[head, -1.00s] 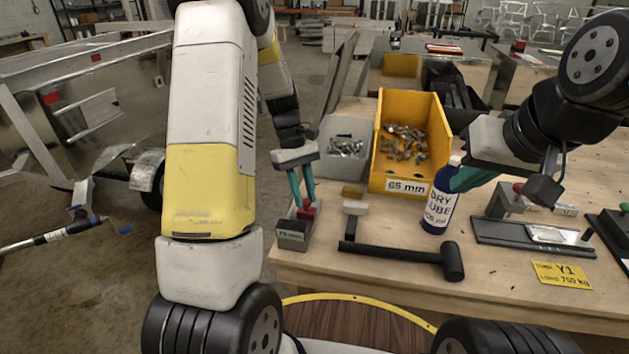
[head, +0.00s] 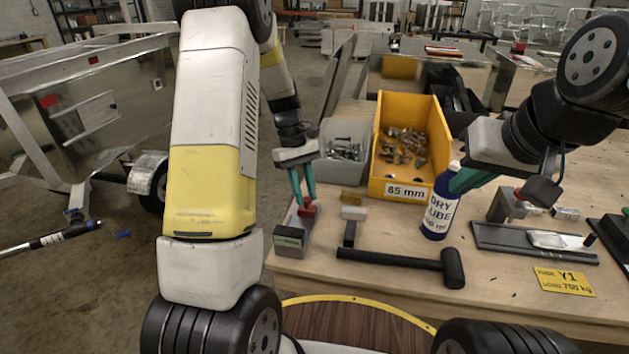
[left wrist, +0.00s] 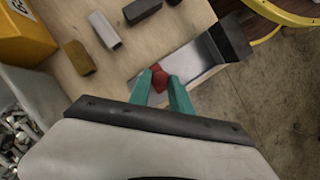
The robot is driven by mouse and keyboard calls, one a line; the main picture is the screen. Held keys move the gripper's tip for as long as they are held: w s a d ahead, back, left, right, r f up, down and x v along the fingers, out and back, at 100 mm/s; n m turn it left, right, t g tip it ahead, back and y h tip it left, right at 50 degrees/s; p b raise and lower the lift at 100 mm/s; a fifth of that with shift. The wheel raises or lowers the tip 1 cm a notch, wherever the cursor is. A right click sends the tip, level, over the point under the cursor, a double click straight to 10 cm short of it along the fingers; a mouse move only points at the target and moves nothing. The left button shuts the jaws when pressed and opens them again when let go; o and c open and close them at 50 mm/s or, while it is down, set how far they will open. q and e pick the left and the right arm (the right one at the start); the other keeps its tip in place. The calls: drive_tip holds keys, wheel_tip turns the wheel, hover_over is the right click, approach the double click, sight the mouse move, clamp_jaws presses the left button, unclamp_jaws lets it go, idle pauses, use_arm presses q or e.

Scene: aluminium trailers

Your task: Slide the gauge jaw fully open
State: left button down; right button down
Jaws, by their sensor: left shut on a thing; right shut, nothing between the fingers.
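The gauge is a flat grey metal bed (head: 301,228) at the left front of the bench, with a dark labelled end block (head: 289,237). Its red jaw knob (head: 307,209) sits toward the far end, apart from the block. My left gripper (head: 304,203) is shut on the red knob. In the left wrist view the green fingertips (left wrist: 168,88) pinch the knob (left wrist: 159,79), and bare bed (left wrist: 200,60) shows between it and the block (left wrist: 232,38).
The dry lube bottle (head: 441,205) stands right of centre. A black hammer (head: 405,259) lies right of the gauge. Small bars (head: 353,212), a yellow bin (head: 405,176) and a grey bin (head: 341,158) are behind.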

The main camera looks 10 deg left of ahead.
use_arm(q)
drive_tip(key=c, duration=1.2)
unclamp_jaws()
drive_tip(key=shift+w, duration=0.2)
drive_tip(key=shift+o, duration=0.2)
drive_tip(key=shift+r, duration=0.1)
drive_tip(key=v, duration=0.7)
drive_tip(key=shift+a+r, duration=0.15)
drive_tip(key=shift+r, duration=0.15)
drive_tip(key=shift+w, duration=0.1)
drive_tip(key=s+d+r+m+t, duration=0.2)
drive_tip(key=s+r+m+t, duration=0.3)
drive_tip(key=s+r, duration=0.65)
drive_tip(key=s+d+r+m+t, duration=0.1)
drive_tip(key=s+m+t, duration=0.3)
drive_tip(key=s, duration=0.6)
drive_tip(key=shift+s+r+t+y, duration=0.3)
drive_tip(key=shift+s+r+y, duration=0.1)
drive_tip(key=shift+r, duration=0.25)
